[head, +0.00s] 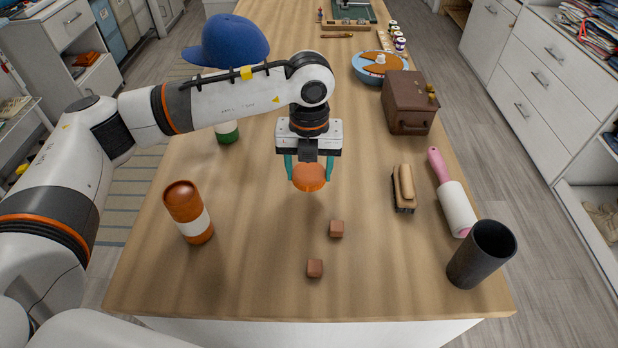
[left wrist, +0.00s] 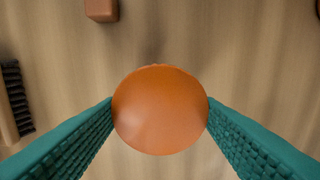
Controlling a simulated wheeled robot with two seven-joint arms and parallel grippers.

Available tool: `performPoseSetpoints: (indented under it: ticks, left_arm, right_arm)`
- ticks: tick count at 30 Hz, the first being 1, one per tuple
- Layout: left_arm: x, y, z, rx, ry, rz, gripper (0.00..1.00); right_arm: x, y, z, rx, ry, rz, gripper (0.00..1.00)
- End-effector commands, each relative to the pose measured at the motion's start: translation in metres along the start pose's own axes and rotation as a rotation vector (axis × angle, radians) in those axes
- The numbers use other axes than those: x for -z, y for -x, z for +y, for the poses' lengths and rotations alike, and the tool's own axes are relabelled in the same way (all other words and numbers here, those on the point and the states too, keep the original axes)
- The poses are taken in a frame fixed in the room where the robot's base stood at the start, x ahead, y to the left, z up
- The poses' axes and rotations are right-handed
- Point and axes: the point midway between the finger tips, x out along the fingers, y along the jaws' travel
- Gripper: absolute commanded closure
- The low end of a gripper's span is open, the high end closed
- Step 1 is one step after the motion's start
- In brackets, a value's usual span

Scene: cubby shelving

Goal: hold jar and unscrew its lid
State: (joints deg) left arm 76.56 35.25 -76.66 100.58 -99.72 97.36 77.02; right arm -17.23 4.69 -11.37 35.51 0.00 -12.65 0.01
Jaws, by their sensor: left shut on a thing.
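My left gripper (head: 309,172) points down over the middle of the table, with its teal fingers on either side of a round orange thing (head: 309,180). It is shut on this thing, which looks like a lid. In the left wrist view the orange thing (left wrist: 160,110) shows as a smooth disc touching both fingers. It seems to be held above the wood, with no jar body visible under it. An orange-brown jar-like container (head: 189,212) with a white band stands upright at the left; I cannot tell whether its top is open. My right gripper is out of view.
Two small brown cubes (head: 336,229) lie in front of the gripper. A brush (head: 403,187), a pink-handled roller (head: 455,205), a dark cup (head: 482,254) and a brown box (head: 410,102) line the right side. A green-and-white container (head: 227,133) stands behind my arm, near a blue cap (head: 228,40).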

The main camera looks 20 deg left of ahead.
Motion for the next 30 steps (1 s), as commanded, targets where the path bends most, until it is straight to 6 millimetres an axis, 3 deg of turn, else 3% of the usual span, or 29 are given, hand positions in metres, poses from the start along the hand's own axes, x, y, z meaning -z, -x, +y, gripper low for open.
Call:
performPoseSetpoints:
  ticks: [12,23,24,27,30]
  left_arm:
    - [0.000,-0.043,0.000,0.000,0.000,0.000,0.69]
    - [0.000,-0.049,0.000,-0.001,-0.001,0.002,0.69]
    - [0.001,-0.047,0.000,-0.001,-0.001,0.002,0.35]
    - [0.000,-0.047,0.000,-0.001,-0.001,0.001,0.20]
    - [0.000,-0.047,0.000,-0.001,-0.001,0.001,0.20]
  right_arm:
    - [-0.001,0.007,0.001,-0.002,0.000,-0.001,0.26]
    - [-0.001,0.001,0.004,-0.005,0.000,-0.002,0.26]
    - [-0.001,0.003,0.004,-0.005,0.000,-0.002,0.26]
    - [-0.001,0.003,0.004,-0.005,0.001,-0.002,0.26]
    - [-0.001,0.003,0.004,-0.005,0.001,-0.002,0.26]
